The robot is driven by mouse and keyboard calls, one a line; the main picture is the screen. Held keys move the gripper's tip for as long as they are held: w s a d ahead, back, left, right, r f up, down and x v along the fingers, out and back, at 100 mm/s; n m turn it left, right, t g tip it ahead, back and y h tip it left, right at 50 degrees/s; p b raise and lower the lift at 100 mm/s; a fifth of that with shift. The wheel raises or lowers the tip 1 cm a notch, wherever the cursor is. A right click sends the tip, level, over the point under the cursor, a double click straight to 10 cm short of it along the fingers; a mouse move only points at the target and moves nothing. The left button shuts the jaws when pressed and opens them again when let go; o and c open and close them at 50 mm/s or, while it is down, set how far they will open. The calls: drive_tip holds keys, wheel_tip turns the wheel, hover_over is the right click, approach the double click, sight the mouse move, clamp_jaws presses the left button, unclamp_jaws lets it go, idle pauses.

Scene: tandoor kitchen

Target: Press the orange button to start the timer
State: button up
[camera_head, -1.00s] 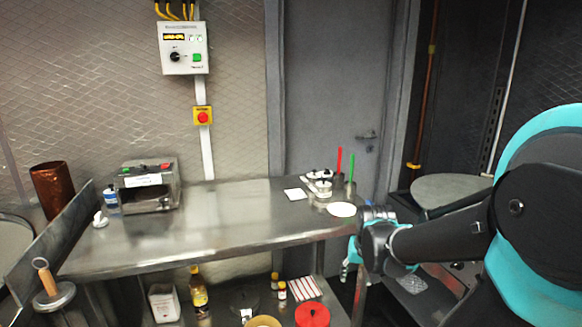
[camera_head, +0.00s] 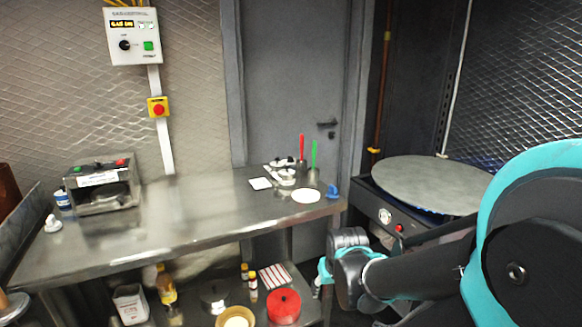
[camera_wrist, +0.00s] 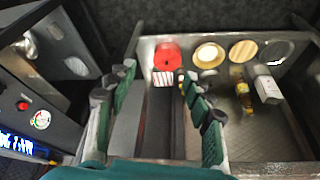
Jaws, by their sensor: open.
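No orange button or labelled timer can be made out for certain. On the counter in the head view stands a metal box (camera_head: 102,190) with a white label and small red and green parts on top. A black panel (camera_head: 385,216) under a round plate has a white dial and a small red button (camera_head: 399,228); a red button on a black panel also shows in the wrist view (camera_wrist: 22,105). My gripper (camera_wrist: 160,75) is open and empty in the wrist view, fingers apart above the lower shelf. In the head view its fingers are mostly hidden.
A wall control box (camera_head: 134,36) with a green button hangs above a yellow-backed red stop button (camera_head: 158,108). The steel counter (camera_head: 190,215) is clear in the middle. Red and green handled utensils stand at its right end. The round grey plate (camera_head: 430,182) is right of it.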

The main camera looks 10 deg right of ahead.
clamp_jaws()
idle(0.3)
idle(1.2)
